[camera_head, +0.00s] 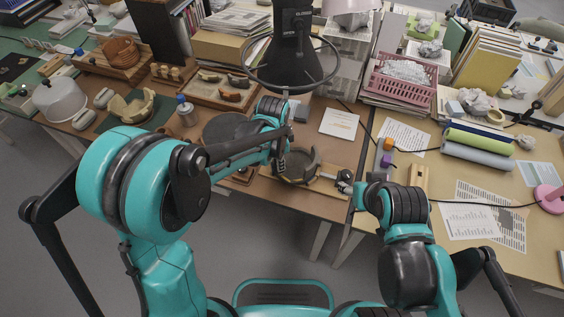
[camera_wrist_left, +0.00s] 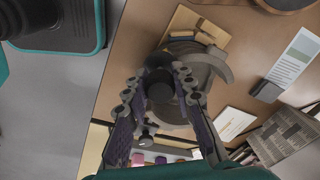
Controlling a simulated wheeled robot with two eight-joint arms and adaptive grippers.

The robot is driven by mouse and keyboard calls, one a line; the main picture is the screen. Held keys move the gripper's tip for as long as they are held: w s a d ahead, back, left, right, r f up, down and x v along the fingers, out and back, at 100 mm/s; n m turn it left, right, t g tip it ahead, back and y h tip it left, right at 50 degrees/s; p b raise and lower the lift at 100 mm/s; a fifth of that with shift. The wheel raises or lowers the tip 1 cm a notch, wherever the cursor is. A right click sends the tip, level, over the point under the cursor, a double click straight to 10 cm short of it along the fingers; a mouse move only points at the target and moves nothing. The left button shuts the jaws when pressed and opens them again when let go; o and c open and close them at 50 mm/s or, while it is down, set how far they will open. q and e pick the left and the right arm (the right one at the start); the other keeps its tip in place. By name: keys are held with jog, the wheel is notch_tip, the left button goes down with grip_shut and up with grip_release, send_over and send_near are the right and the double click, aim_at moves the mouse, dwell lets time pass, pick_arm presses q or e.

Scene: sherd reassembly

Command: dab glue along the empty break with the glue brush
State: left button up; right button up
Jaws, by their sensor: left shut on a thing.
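My left gripper (camera_head: 284,143) is over the work board, above a broken grey-brown vessel (camera_head: 313,165). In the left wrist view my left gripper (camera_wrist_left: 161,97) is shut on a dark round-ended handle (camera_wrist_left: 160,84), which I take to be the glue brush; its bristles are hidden. The vessel (camera_wrist_left: 212,62) lies behind the fingers in that view, with a curved wall standing up on one side. The empty break is partly covered by the gripper, and I cannot tell whether the brush touches it.
The wooden board (camera_head: 325,188) lies near the table's front edge. A dark disc (camera_head: 226,128) lies left of it. A bottle with a blue cap (camera_head: 186,111) and a tray of sherds (camera_head: 213,92) stand farther left.

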pick_arm(q)
notch_tip(320, 180, up, 8)
jog(key=s+p, duration=0.2)
jog(key=p, duration=0.4)
jog(key=shift+a+r, duration=0.15)
jog(key=shift+a, duration=0.15)
dwell(0.4)
dwell(0.7)
